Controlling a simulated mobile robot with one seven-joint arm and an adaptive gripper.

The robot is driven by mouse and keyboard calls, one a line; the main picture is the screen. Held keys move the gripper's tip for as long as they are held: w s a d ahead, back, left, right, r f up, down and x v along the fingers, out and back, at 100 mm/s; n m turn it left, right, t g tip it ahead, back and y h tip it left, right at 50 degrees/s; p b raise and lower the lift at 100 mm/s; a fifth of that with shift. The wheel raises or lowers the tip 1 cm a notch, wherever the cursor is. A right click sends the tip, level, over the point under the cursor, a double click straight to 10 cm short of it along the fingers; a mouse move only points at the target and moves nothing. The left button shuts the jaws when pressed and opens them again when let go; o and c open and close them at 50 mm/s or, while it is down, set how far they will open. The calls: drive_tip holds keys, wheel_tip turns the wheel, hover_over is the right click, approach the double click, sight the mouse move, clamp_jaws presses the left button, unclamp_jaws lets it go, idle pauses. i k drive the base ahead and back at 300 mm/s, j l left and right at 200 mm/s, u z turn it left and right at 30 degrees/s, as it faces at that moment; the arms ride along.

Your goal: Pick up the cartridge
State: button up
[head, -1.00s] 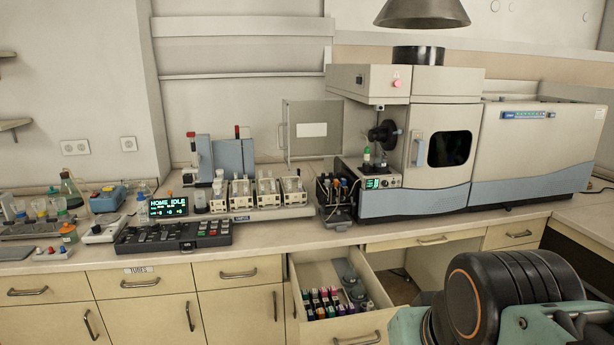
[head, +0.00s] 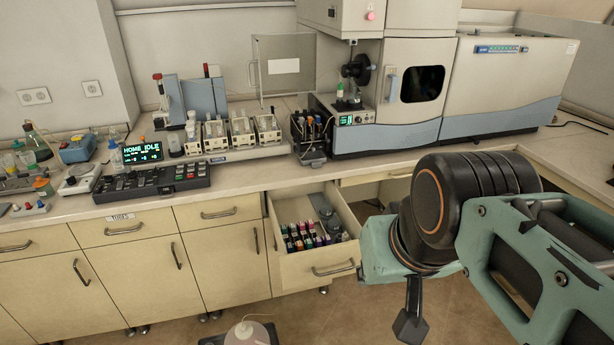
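Several small cartridges (head: 303,236) with coloured tops stand in rows inside an open drawer (head: 318,264) below the bench. I cannot tell which one is the task's cartridge. My arm reaches in from the right, in front of the bench. A dark part at the arm's lower end (head: 411,322), perhaps part of my gripper, hangs to the right of the drawer and apart from it. My fingertips cannot be made out, so whether the gripper is open or shut does not show.
The large spectrometer (head: 420,62) stands on the bench at the right, with a hinged panel (head: 284,66) open to its left. A control panel (head: 152,184) and a display (head: 143,152) are at the left. A white container (head: 247,334) stands on the floor in front.

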sight(320, 127)
drive_tip(key=i+l+u, duration=0.2)
drive_tip(key=l+u, duration=0.2)
drive_tip(key=i+l, duration=0.1)
drive_tip(key=l, duration=0.35)
drive_tip(key=i+l, duration=0.1)
drive_tip(key=l, duration=0.3)
drive_tip(key=i+l, duration=0.1)
drive_tip(key=l, duration=0.35)
drive_tip(key=i+l, duration=0.2)
drive_tip(key=l, duration=0.15)
drive_tip(key=i+l, duration=0.25)
drive_tip(key=i+l+u, duration=0.1)
drive_tip(key=i+l, duration=0.6)
